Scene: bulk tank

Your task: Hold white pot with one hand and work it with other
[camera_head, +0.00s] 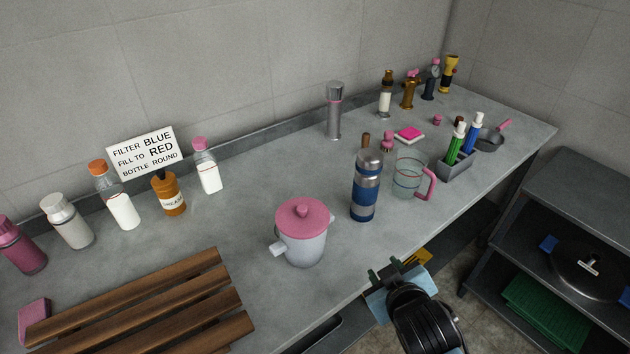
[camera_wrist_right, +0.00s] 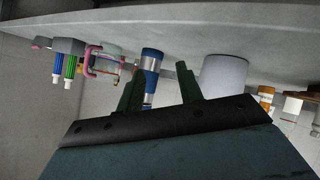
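The white pot (camera_head: 306,250) with a pink lid (camera_head: 302,218) stands upright near the front edge of the counter, with a white stub on its left side. In the right wrist view the pot (camera_wrist_right: 226,77) is right of the fingers. My right gripper (camera_head: 385,272) is off the counter's front edge, to the right of the pot and apart from it. In the right wrist view its two dark green fingers (camera_wrist_right: 160,88) are spread with nothing held between them. My left gripper is in neither view.
A blue and silver bottle (camera_head: 363,192) and a glass jug with a pink handle (camera_head: 409,180) stand right of the pot. A slatted wooden rack (camera_head: 160,310) lies to its left. Bottles and a sign (camera_head: 146,150) line the back. A dark shelf unit (camera_head: 560,240) stands at right.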

